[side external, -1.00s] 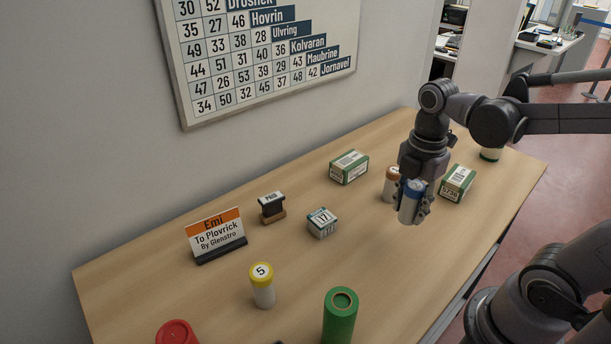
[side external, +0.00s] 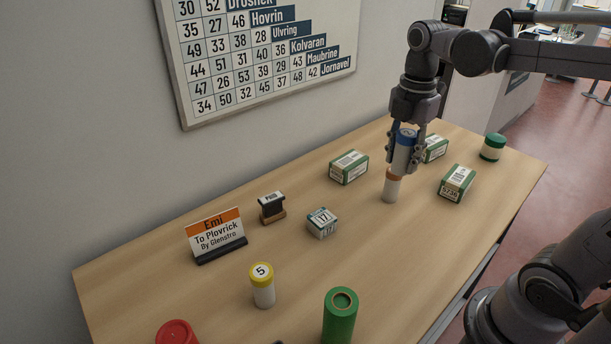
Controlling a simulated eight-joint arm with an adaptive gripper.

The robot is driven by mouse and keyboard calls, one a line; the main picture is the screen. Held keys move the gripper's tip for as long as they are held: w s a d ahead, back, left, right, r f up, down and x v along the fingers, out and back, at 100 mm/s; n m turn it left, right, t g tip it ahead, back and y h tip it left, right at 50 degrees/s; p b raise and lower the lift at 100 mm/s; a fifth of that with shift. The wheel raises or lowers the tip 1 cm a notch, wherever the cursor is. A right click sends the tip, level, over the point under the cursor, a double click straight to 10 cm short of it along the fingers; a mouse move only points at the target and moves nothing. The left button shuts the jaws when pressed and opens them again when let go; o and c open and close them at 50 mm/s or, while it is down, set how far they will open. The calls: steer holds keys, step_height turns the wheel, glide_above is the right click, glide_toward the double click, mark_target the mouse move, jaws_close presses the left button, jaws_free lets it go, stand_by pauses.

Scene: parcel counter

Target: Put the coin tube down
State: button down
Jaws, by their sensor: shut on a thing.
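My gripper (side external: 405,162) is shut on a white coin tube with a blue cap (side external: 404,141). It holds the tube upright, up off the counter. A white tube with an orange-brown cap (side external: 391,188) stands on the counter just below the held tube in the picture. The held tube overlaps its top in this view, and I cannot tell whether they touch.
Green-and-white boxes lie on the counter (side external: 120,285): one at left (side external: 348,168), one at right (side external: 456,185), one behind the gripper (side external: 434,149). A small box marked 17 (side external: 321,223), a stamp (side external: 272,207), a sign (side external: 216,238), a green cylinder (side external: 340,318) and a red-topped thing (side external: 177,333) stand nearer.

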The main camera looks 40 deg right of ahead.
steer(key=w+a, duration=0.2)
steer(key=w, duration=0.2)
glide_above(322, 216)
step_height(322, 216, down, 6)
steer(key=shift+s+d+r, duration=0.1)
steer(key=shift+f, duration=2.15)
steer(key=shift+f, duration=0.15)
steer(key=c, duration=0.9)
jaws_free()
steer(key=shift+o, duration=0.2)
